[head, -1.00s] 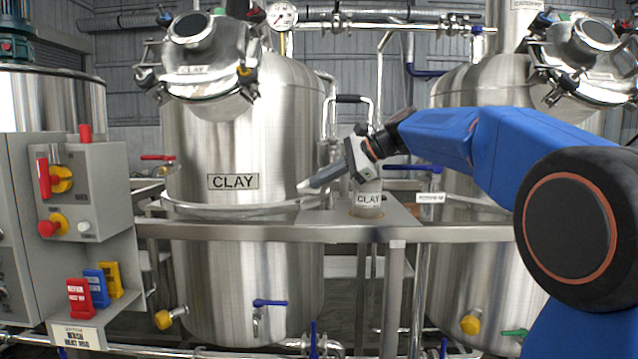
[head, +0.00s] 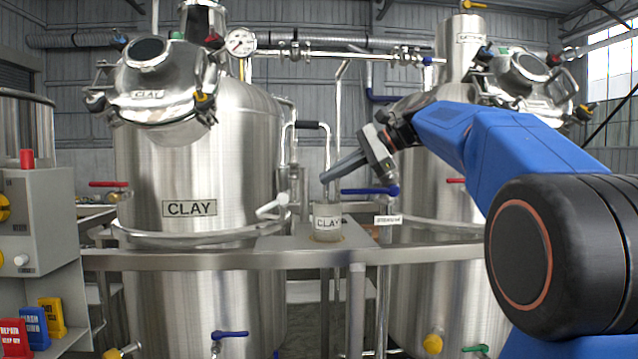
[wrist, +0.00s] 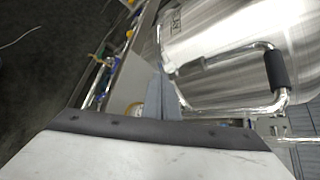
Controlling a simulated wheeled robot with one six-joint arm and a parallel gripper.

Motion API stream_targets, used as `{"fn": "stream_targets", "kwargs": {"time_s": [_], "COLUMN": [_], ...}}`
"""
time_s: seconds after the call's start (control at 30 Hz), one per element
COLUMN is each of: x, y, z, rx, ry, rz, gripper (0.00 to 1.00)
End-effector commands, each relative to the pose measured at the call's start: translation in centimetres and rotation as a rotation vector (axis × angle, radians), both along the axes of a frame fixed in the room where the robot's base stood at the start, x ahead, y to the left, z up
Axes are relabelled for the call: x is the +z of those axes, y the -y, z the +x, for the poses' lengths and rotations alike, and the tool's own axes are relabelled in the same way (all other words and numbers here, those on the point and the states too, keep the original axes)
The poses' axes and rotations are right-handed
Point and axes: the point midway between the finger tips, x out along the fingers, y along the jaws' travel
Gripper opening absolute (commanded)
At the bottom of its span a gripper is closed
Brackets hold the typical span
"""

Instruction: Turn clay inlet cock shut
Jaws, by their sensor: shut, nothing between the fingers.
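The steel CLAY tank (head: 195,245) stands left of centre. On its right side a cock with a pale lever (head: 272,207) slopes down to the left; a pale lever (wrist: 186,66) also shows in the wrist view beside the tank. A red lever (head: 108,184) lies level at the tank's left side. A blue lever (head: 230,334) sits low on its front. No label I can read says which is the inlet cock.
A blue lever (head: 370,191) is close right of my gripper. A steel rail (head: 190,260) crosses in front of the tanks.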

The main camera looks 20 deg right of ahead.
Motion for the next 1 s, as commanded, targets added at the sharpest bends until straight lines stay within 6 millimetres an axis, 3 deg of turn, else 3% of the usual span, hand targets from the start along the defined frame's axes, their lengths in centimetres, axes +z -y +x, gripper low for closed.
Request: {"fn": "stream_targets", "kwargs": {"time_s": [0.17, 0.33, 0.7, 1.0], "x": [-0.1, -3.6, -17.8, -29.3], "y": [0.1, -1.9, -5.8, -5.8], "z": [-0.7, -3.2, -13.8, -22.4], "rx": [0.005, 0.040, 0.260, 0.522], "ry": [0.004, 0.023, 0.115, 0.220], "rz": [-0.018, -0.129, -0.581, -0.942], "gripper": [0.00, 0.00, 0.00, 0.00]}}
